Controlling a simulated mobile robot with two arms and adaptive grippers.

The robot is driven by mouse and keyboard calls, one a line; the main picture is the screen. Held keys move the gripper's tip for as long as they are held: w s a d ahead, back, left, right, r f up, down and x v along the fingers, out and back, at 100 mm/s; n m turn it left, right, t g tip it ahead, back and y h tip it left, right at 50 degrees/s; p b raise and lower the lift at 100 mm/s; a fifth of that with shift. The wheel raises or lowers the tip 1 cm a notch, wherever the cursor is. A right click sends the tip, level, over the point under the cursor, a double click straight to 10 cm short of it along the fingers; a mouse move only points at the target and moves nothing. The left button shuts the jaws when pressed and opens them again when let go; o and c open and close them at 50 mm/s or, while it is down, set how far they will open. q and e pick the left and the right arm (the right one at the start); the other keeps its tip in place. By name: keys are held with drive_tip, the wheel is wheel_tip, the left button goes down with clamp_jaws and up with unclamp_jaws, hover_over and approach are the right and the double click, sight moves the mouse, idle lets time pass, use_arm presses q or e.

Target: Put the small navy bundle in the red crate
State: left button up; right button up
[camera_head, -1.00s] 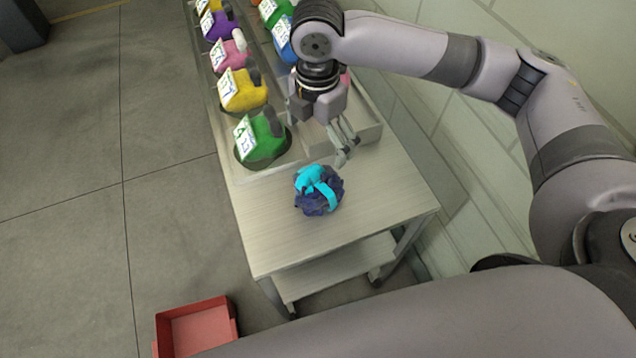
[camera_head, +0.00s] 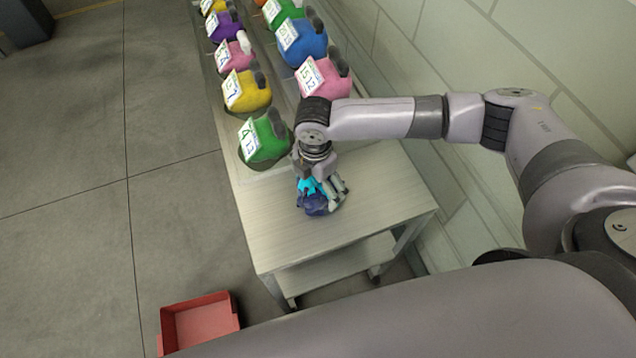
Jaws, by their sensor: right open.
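The small navy bundle (camera_head: 316,205), with a cyan band (camera_head: 306,187), sits on the near part of the light table (camera_head: 280,235). My right gripper (camera_head: 325,200) is over the bundle, pointing down with its fingers open around or beside it. The gripper hides part of the bundle, and I cannot tell whether the fingers touch it. The red crate (camera_head: 201,322) stands on the floor at the lower left, and the part of it that shows is empty. My left gripper is not in view.
Two rows of numbered bags stand in trays behind the bundle, with a green bag (camera_head: 266,140) and a pink bag (camera_head: 325,80) nearest. A block wall (camera_head: 440,150) runs along the right. The floor (camera_head: 70,230) left of the table is clear.

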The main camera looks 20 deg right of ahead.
drive_tip(key=shift+f, duration=0.35)
drive_tip(key=shift+c, duration=0.2)
drive_tip(key=c, duration=1.2)
drive_tip(key=shift+o, duration=0.2)
drive_tip(key=shift+r, duration=0.15)
